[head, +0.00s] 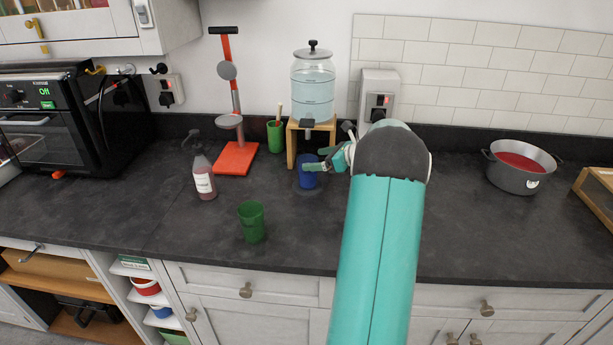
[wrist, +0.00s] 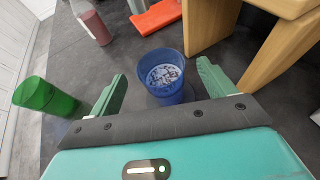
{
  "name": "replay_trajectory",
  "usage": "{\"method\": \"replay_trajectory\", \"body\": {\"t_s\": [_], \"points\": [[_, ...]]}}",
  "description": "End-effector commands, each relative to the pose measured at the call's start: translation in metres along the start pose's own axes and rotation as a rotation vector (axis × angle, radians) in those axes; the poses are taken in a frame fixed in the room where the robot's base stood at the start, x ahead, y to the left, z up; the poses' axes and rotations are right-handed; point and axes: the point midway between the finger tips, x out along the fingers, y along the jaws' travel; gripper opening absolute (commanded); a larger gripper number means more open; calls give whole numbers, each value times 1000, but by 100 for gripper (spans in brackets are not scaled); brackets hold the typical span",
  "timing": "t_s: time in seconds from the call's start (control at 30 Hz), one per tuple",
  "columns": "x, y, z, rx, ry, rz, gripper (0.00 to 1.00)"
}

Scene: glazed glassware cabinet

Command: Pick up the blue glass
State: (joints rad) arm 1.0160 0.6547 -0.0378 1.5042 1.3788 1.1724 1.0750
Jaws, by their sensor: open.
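The blue glass (head: 307,172) stands upright on the dark counter in front of the wooden stand of the water dispenser. In the wrist view the blue glass (wrist: 163,75) is ahead of my gripper, roughly between the lines of the two fingers, with its open top and patterned bottom showing. My gripper (head: 323,166) is open and empty beside the glass in the head view, one finger overlapping it there. In the wrist view my gripper (wrist: 160,88) has its fingers wide apart. I cannot tell whether a finger touches the glass.
A green glass (head: 251,222) stands front left, and a soap bottle (head: 203,177) behind it. The wooden stand (head: 292,143) with the dispenser (head: 312,85) is close behind the blue glass. A red-based stand (head: 236,158) is left; a pot (head: 517,170) is far right.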

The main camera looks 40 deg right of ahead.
Motion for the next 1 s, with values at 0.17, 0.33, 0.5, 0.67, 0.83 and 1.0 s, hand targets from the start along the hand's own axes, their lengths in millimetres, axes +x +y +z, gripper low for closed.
{"method": "replay_trajectory", "body": {"t_s": [0.17,0.33,0.5,0.67,0.83,1.0], "points": [[14,1,0,-1,1,2,82],[39,1,0,-1,0,5,82],[61,1,0,-2,1,4,82],[63,0,0,-2,1,2,82],[63,1,0,-2,1,3,65],[62,1,0,-2,1,3,31]]}}
